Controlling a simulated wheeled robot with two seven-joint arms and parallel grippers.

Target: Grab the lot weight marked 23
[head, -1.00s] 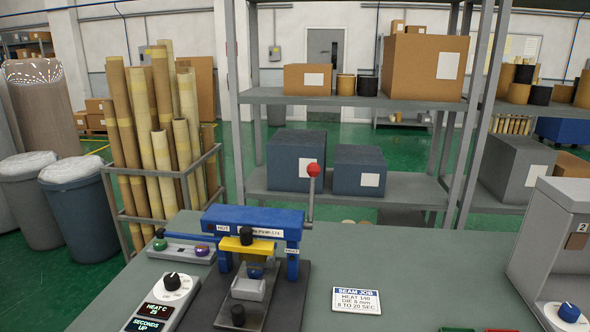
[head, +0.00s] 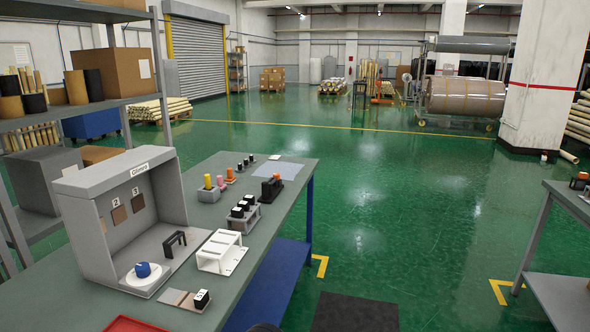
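Several small black blocks with white tops (head: 241,205) sit in a grey stepped holder (head: 247,222) on the workbench in the head view. Another black block with a white face (head: 202,299) stands on a small flat plate (head: 177,299) near the front. I cannot read a 23 on any of them, so I cannot tell which is the lot weight. Neither of my grippers is in view.
A grey booth (head: 80,214) with a blue knob (head: 143,269) stands on the bench's left. Small cylinders (head: 208,181) stand farther back. Green floor is open to the right.

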